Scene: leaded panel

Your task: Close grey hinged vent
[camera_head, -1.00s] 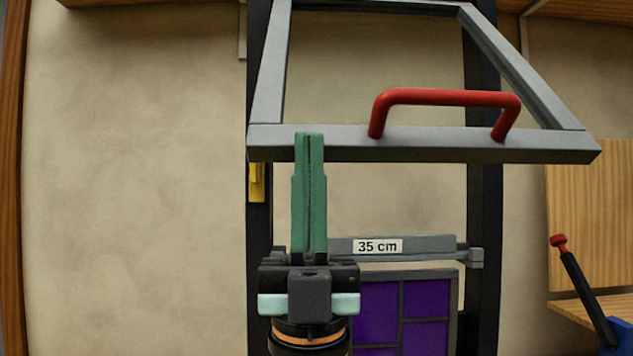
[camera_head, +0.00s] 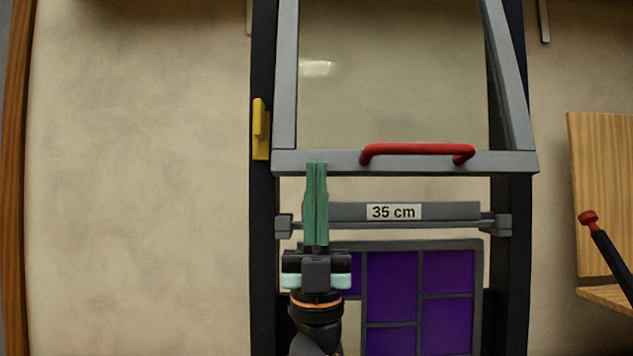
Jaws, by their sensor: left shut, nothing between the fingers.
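The grey hinged vent (camera_head: 325,161) is a grey frame with a clear pane and a red handle (camera_head: 417,152) on its lower bar. The vent is tilted out from the black upright frame, its lower bar above the grey sill bar labelled 35 cm (camera_head: 455,211). My left gripper (camera_head: 317,165) is shut and empty. Its green fingertips point up and overlap the left part of the vent's lower bar; they appear to be at the bar, but contact is hard to tell. My right gripper is not in view.
A purple leaded panel (camera_head: 392,285) is below the sill bar. A yellow latch (camera_head: 260,130) is on the left black upright (camera_head: 264,200). A wooden panel (camera_head: 597,190) and a black lever with a red knob (camera_head: 588,217) are at the right. Bare wall is at the left.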

